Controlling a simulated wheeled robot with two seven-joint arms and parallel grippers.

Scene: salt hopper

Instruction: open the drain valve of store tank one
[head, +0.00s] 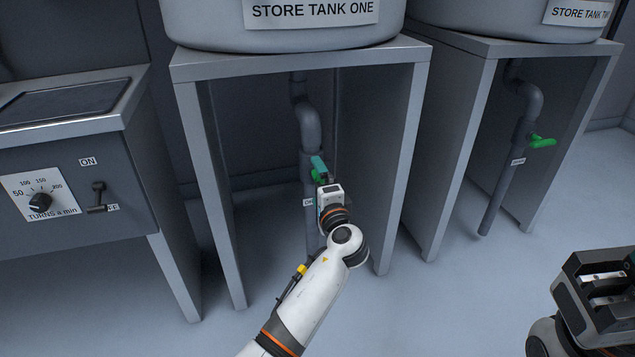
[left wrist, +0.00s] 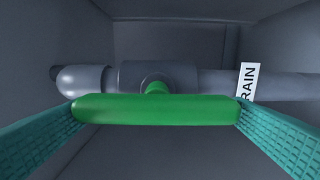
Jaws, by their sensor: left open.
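The store tank one (head: 290,32) stands on a grey stand, with its drain pipe (head: 308,125) running down inside. The green valve handle (left wrist: 155,110) lies lengthwise along the pipe in the left wrist view, its stem behind its middle. Only a bit of this green handle shows in the head view (head: 314,175), behind my gripper. My left gripper (head: 319,168) is open at the handle. Its teal fingers are at the handle's two ends; whether they touch it I cannot tell. My right gripper (head: 600,285) is partly cut off at the lower right, and its jaws are unclear.
The stand's side panels (head: 398,150) rise on both sides of the pipe. A DRAIN label (left wrist: 247,80) is on the pipe. Store tank two's stand (head: 470,130) is at right, with its own green handle (head: 541,142). A control cabinet (head: 75,190) with dial and lever is at left.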

